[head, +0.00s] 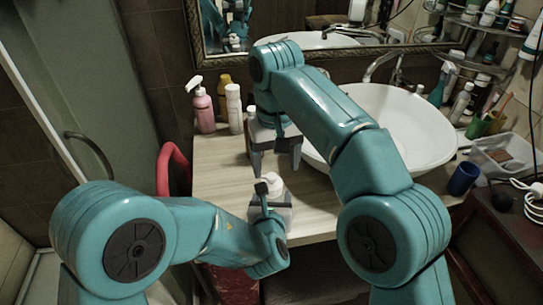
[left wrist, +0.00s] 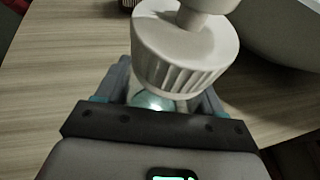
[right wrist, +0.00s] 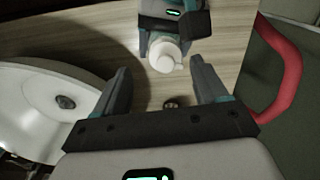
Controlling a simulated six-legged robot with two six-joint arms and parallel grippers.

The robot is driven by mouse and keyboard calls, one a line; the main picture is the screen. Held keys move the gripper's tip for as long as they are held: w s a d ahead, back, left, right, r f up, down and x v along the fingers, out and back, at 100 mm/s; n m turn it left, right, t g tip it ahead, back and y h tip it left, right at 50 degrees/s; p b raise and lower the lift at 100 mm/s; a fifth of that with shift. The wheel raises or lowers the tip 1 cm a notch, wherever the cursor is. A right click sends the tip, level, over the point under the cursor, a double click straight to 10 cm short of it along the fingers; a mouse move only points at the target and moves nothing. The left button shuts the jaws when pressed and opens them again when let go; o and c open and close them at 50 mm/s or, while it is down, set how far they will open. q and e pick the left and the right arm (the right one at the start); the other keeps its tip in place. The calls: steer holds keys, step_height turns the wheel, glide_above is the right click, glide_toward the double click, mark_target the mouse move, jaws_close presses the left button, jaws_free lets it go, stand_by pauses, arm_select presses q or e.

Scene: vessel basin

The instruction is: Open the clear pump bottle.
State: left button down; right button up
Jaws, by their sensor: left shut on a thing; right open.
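The clear pump bottle (head: 284,214) stands near the front edge of the counter, its white pump head (head: 271,183) on top. My left gripper (head: 268,207) is shut on its body, below the collar. In the left wrist view the ribbed white collar (left wrist: 185,60) rises above the fingers, and most of the body is hidden. My right gripper (head: 275,168) is open and empty, fingers down, just behind and above the pump head. In the right wrist view the pump head (right wrist: 163,55) lies beyond the open fingertips, apart from them.
A pink pump bottle (head: 204,112) and a white bottle (head: 234,108) stand at the counter's back left. The white basin (head: 415,125) is to the right. A red curved rail (head: 172,165) is beside the counter's left edge. A blue cup (head: 463,178) stands far right.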

mark_target(271, 176)
steer(key=r+m, duration=0.1)
steer(key=m, duration=0.3)
steer(key=shift+r, duration=0.35)
steer(key=shift+w+r+m, duration=0.1)
steer(key=shift+r+m, duration=0.15)
steer(key=shift+m, duration=0.45)
steer(key=shift+w+a+r, duration=0.1)
steer(key=shift+a, duration=0.15)
steer(key=shift+a+f, duration=0.2)
steer(key=shift+f, duration=0.35)
step_height(271, 176, down, 7)
steer(key=shift+f, duration=0.15)
